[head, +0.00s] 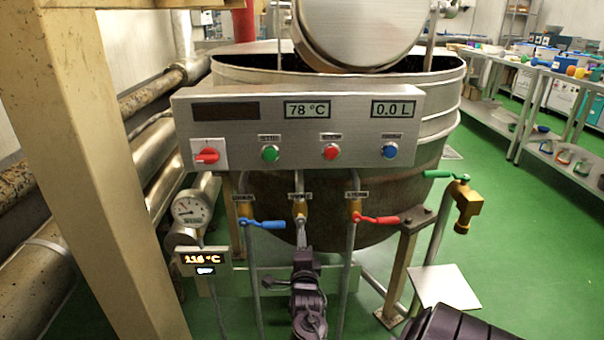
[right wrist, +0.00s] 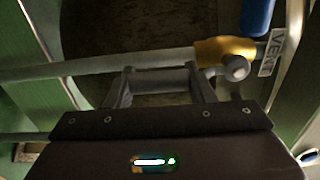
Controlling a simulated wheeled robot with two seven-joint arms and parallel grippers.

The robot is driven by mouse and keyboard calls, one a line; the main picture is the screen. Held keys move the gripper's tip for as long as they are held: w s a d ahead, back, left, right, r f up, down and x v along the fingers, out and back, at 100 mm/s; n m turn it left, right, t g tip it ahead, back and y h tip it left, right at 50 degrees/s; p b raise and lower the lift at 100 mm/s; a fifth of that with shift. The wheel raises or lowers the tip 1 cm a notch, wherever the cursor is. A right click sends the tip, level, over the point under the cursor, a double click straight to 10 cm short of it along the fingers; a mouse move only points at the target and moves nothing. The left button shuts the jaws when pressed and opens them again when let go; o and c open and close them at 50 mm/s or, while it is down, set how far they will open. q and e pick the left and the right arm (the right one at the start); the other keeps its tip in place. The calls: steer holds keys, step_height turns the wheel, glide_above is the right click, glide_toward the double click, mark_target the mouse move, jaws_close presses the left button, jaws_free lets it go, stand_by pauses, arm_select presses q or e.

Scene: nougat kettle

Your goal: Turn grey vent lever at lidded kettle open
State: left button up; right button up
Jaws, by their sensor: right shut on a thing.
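The lidded kettle (head: 345,190) is a large steel vessel behind a control panel, its round lid (head: 362,30) raised. The grey vent lever (head: 301,232) is on the middle brass valve (head: 300,208) below the panel and points down, roughly along its pipe. My right gripper (head: 303,256) is at the lever's lower end. In the right wrist view, my right gripper (right wrist: 160,88) has its fingers shut around the grey lever (right wrist: 165,80), beside the brass valve (right wrist: 222,50) with a VENT label. The lever's end is hidden by the gripper. My left gripper is in neither view.
A blue lever (head: 262,224) is close on the left and a red lever (head: 377,219) close on the right. A green-handled tap (head: 462,205) stands further right. A beige post (head: 95,150) and pipes fill the left.

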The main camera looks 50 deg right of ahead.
steer(key=o, duration=1.4)
